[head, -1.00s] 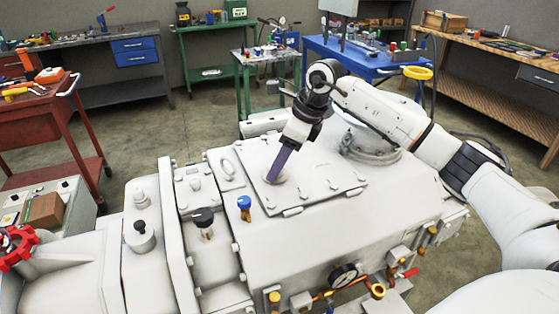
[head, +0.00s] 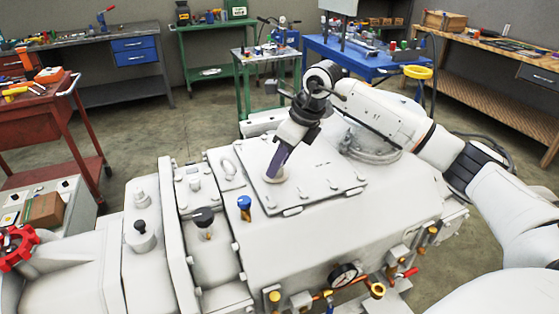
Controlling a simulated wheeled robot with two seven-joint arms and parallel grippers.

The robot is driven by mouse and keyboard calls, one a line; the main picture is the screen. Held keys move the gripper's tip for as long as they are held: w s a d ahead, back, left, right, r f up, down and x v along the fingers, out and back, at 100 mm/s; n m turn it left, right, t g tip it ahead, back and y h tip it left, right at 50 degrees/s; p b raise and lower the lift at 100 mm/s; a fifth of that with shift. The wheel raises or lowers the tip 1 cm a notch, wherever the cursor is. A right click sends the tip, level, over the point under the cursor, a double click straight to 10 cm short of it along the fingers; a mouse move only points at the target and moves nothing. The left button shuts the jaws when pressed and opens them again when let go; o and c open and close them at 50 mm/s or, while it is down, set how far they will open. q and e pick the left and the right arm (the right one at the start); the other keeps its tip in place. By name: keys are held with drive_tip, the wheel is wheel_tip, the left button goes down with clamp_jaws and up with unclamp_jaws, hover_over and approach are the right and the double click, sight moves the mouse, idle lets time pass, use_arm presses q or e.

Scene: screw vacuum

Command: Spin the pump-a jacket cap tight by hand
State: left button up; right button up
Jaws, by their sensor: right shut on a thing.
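The big white pump housing (head: 330,235) fills the lower middle of the head view. My right gripper (head: 275,173) comes down tilted onto the bolted cover plate (head: 325,185) on top of it. Its fingers are shut on a pale round cap (head: 273,179), low against the plate. The fingers hide much of the cap, and I cannot tell how far it is screwed down. A blue-topped fitting (head: 244,204) and a black-topped fitting (head: 203,217) stand apart to the left of the gripper. My left gripper is not in view.
A pressure gauge (head: 343,276) and brass valves line the housing's front. A red handwheel (head: 16,249) is at far left. A red cart (head: 62,140), a green table (head: 262,56) and a blue bench (head: 350,55) stand behind, with open floor between.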

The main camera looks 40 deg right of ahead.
drive_tip(key=m, duration=0.2)
drive_tip(key=m+h, duration=0.1)
drive_tip(key=shift+a+r+m+t, duration=0.1)
drive_tip(key=shift+a+m+t, duration=0.15)
drive_tip(key=shift+m+t, duration=0.05)
drive_tip(key=m+h, duration=0.1)
drive_tip(key=m, duration=0.1)
drive_tip(key=m+h, duration=0.1)
drive_tip(key=m, duration=0.1)
drive_tip(key=shift+a+m+b, duration=0.2)
drive_tip(key=shift+m+b, duration=0.1)
drive_tip(key=m+h, duration=0.1)
drive_tip(key=m, duration=0.1)
drive_tip(key=m+g+h, duration=0.1)
drive_tip(key=m, duration=0.2)
drive_tip(key=shift+w+a+b, duration=0.2)
drive_tip(key=shift+b, duration=0.15)
drive_tip(key=shift+w+r+m+g+h, duration=0.1)
drive_tip(key=shift+m+g+h, duration=0.3)
drive_tip(key=shift+m, duration=1.2)
drive_tip(key=o, duration=1)
drive_tip(key=shift+c, duration=0.2)
drive_tip(key=shift+o, duration=0.5)
drive_tip(key=shift+a, duration=0.1)
